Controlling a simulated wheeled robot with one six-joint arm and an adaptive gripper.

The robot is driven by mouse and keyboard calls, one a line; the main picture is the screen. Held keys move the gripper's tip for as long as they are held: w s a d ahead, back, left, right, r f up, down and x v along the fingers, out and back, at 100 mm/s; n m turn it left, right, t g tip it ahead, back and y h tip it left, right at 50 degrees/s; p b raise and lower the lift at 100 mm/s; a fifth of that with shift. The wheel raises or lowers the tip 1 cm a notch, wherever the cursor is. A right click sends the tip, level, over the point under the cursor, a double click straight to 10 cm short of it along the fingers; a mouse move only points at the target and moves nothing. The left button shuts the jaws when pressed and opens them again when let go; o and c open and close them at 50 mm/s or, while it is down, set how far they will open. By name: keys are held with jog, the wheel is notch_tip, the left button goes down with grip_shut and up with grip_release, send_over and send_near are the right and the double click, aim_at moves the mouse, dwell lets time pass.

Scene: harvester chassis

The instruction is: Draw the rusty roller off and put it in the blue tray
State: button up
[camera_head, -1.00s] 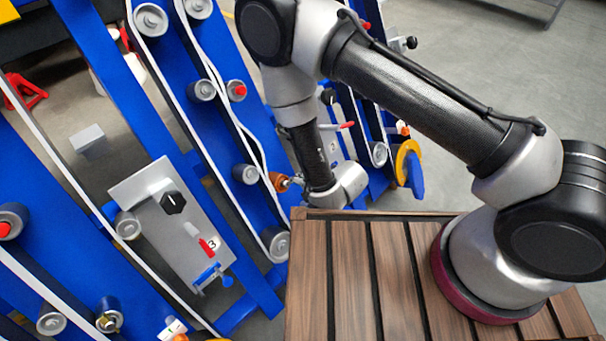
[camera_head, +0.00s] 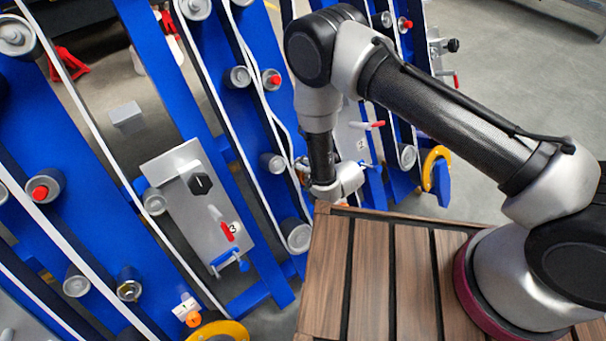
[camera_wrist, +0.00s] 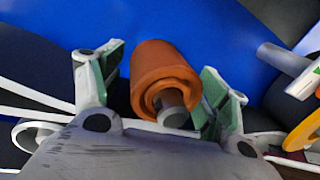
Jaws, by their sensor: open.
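The rusty roller (camera_wrist: 166,72) is a short orange-brown cylinder with a grey shaft end at its centre. In the wrist view it stands out against a blue chassis plate (camera_wrist: 215,28). My gripper (camera_wrist: 162,78) is open, with one green-padded finger on each side of the roller. Small gaps seem to show between the pads and the roller. In the head view, my gripper (camera_head: 303,170) is at the blue frame, left of my wrist, and the roller cannot be made out there. The blue tray cannot be made out in either view.
Grey rollers (camera_head: 272,163) and white belts line the blue frames. A grey panel (camera_head: 195,200) with a black knob and red lever stands to the left. A yellow-orange wheel (camera_head: 435,168) is to the right. A slatted wooden deck (camera_head: 380,270) lies below my arm.

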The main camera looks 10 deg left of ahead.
jog(key=shift+w+a+f, duration=0.2)
jog(key=shift+a+f, duration=0.05)
jog(key=shift+f, duration=0.05)
jog(key=shift+c, duration=0.2)
jog(key=c, duration=1.2)
jog(key=shift+s+d+r, duration=0.25)
jog(key=shift+s+d, duration=0.15)
jog(key=shift+d, duration=0.1)
grip_shut()
jog(key=s+d+f+v, duration=0.1)
jog(key=v, duration=0.9)
jog(key=shift+d, duration=0.15)
jog(key=shift+f, duration=0.15)
